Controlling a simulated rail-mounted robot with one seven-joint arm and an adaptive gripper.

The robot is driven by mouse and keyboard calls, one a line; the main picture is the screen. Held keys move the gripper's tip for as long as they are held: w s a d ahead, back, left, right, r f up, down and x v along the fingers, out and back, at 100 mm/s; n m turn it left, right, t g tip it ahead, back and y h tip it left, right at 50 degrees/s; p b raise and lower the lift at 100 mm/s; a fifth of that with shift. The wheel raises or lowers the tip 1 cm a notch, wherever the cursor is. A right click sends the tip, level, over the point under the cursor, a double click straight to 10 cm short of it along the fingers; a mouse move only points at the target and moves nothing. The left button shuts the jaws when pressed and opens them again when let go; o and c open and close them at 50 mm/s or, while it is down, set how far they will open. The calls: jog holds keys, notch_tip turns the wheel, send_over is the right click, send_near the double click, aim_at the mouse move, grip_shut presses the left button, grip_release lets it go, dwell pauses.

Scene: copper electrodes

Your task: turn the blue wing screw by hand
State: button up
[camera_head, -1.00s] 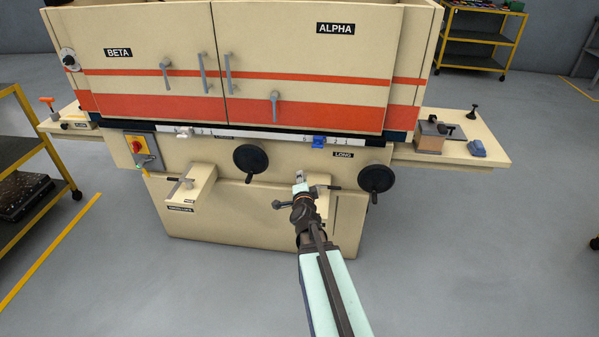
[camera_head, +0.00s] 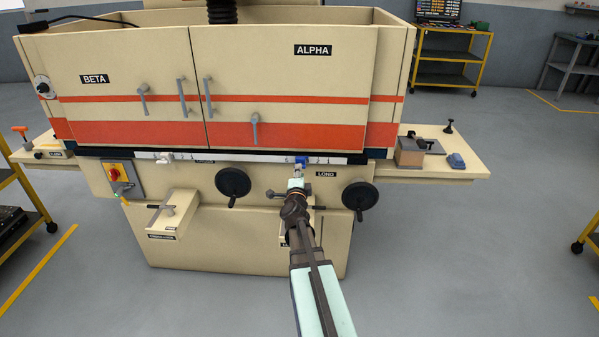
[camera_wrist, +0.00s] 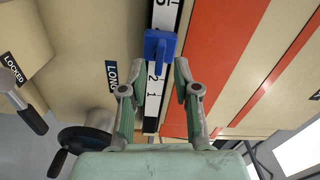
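The blue wing screw (camera_wrist: 160,48) sits on the white numbered scale (camera_wrist: 153,104) in the wrist view. Its blue body has a raised fin across it, above the number 2. My gripper (camera_wrist: 159,74) is open, with one finger on each side of the scale. The blue screw lies in line with the gap, just past or near the fingertips; I cannot tell the depth. In the head view the blue screw (camera_head: 300,162) is small on the scale under the ALPHA door, directly above my gripper (camera_head: 297,180), which partly hides the area below it.
A LONG label (camera_wrist: 111,76) is beside the scale. A black handwheel (camera_head: 359,196) is to the right of my arm, another (camera_head: 233,182) to the left. A lever with a LOCKED label (camera_wrist: 12,68) shows at left in the wrist view. A white slider (camera_head: 163,158) sits farther left.

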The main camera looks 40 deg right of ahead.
jog(key=shift+w+d, duration=0.35)
jog(key=shift+w, duration=0.05)
jog(key=shift+w+d, duration=0.25)
jog(key=shift+w, duration=0.05)
grip_shut()
